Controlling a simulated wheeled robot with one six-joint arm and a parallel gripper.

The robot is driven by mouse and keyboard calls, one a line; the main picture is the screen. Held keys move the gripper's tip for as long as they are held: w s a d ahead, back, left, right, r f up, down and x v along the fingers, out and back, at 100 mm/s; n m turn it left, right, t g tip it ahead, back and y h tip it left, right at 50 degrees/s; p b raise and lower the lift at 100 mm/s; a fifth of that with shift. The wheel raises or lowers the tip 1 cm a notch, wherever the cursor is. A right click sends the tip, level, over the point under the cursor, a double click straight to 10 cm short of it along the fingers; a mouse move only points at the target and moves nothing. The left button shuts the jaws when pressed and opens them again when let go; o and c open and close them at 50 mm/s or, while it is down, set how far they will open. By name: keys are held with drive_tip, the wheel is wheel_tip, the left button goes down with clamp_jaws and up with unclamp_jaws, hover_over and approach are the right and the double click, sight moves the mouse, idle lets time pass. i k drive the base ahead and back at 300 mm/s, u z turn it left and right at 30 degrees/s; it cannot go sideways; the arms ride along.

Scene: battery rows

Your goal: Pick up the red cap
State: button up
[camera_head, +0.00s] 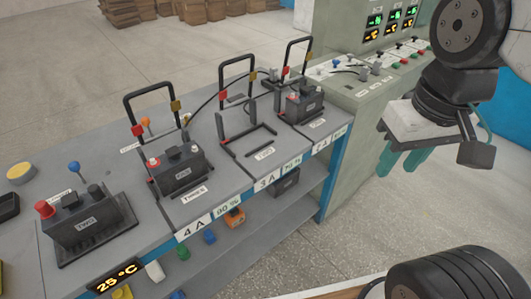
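A red cap (45,208) sits on the left post of the black battery (88,226) at the table's left end. Smaller red parts show on the terminals of the middle battery (180,172) and the far right battery (304,105); I cannot tell whether they are caps. My gripper (397,172) hangs at the right, over the floor beyond the table's end and far from the red cap. Its two teal fingers are apart with nothing visible between them.
The grey table (225,185) has black upright handles with red and yellow clips. Its lower shelf (262,222) holds coloured caps and a dark battery. A blue-knobbed lever (74,167) stands behind the left battery. A green-grey control cabinet (365,120) stands at the right end.

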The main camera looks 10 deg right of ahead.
sight(44, 208)
drive_tip(key=u, duration=1.6)
drive_tip(key=k, duration=0.5)
drive_tip(key=u, duration=0.15)
drive_tip(key=i, duration=1.25)
drive_tip(key=z, duration=0.7)
